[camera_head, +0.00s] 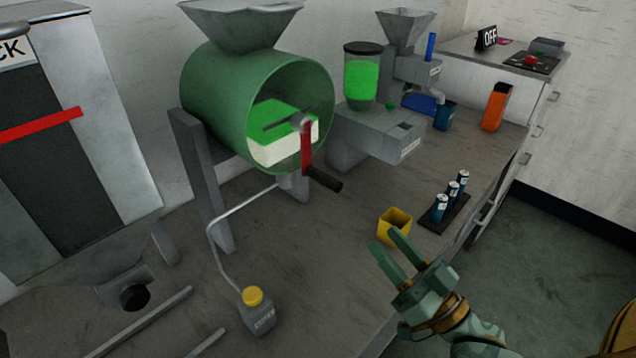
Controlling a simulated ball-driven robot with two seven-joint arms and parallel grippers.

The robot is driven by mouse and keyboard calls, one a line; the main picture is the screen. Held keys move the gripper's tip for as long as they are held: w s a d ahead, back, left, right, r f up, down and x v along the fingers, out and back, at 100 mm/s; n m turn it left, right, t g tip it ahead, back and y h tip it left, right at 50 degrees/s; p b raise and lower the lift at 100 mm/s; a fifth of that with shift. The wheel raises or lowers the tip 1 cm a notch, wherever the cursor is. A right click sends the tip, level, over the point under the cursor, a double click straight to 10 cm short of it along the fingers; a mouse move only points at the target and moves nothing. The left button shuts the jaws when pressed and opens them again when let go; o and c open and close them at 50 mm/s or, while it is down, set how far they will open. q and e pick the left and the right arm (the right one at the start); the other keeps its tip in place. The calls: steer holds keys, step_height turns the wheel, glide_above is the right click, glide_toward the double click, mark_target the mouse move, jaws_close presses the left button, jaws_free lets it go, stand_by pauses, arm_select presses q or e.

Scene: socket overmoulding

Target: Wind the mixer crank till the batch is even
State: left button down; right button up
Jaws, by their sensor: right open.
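The mixer is a green drum (215,95) on grey legs, with a grey hopper on top, left of centre. Its open end shows the batch (285,145), bright green on top and white below, in two distinct layers. The red crank (306,148) is at the front of the drum, its arm hanging down to a black handle (323,179). My right gripper (393,259) is at the lower right, below and to the right of the handle and apart from it. Its two fingers are spread and empty. My left gripper is not in view.
A yellow cup (394,226) stands just beyond my right gripper, and a black rack (443,214) with small blue vials is beside it. A grey dispenser (375,130) is right of the crank.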

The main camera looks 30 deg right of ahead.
mark_target(326, 180)
steer(key=x, duration=0.5)
steer(key=f+b+x, duration=0.1)
steer(key=x, duration=1)
steer(key=shift+w+f+b, duration=0.15)
steer(key=shift+w+b, duration=0.2)
steer(key=shift+w, duration=0.2)
jaws_close()
